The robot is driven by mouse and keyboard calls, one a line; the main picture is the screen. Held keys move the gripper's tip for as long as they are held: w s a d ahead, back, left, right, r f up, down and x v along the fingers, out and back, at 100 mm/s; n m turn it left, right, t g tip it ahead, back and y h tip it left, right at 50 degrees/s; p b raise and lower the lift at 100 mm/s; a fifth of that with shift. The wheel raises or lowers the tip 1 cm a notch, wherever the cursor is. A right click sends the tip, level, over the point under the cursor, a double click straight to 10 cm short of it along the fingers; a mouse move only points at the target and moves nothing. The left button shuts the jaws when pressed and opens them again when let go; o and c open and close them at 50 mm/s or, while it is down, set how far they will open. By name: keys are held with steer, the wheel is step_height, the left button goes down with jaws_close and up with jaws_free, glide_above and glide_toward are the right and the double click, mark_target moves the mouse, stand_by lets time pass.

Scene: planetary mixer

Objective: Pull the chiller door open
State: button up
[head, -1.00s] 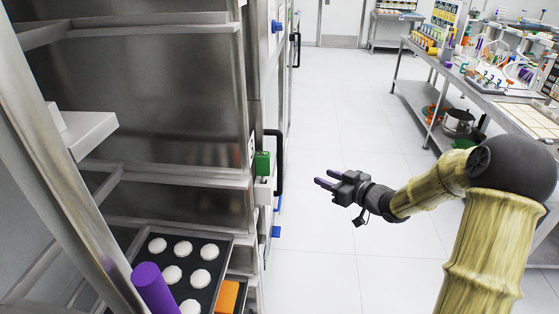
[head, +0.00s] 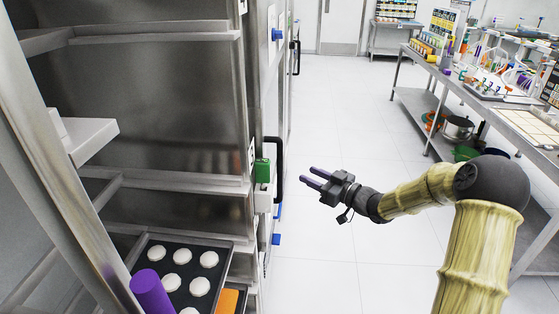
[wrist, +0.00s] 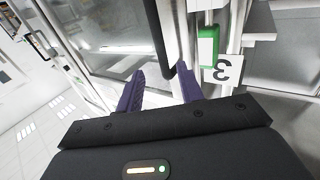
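The chiller door (head: 266,105) is seen nearly edge-on at the left-centre of the head view, and it looks shut. Its black vertical bar handle (head: 281,170) faces the aisle. My gripper (head: 307,178) is just right of the handle, with its two purple fingers apart and nothing between them in the head view. In the wrist view the fingers of my gripper (wrist: 160,88) are spread, and the dark handle (wrist: 158,42) lies ahead, lined up with the gap between them. I cannot tell exactly how far the tips are from the bar.
On the left, an open rack holds a tray (head: 212,285) of white rounds and a purple cylinder (head: 152,293). The aisle floor is clear; a workbench (head: 470,85) stands right.

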steer(key=p+x, duration=0.1)
steer(key=x, duration=1.1)
steer(key=shift+a+p, duration=0.25)
steer(key=shift+p, duration=0.15)
steer(key=shift+w, duration=0.1)
steer(key=shift+c, duration=0.3)
jaws_close()
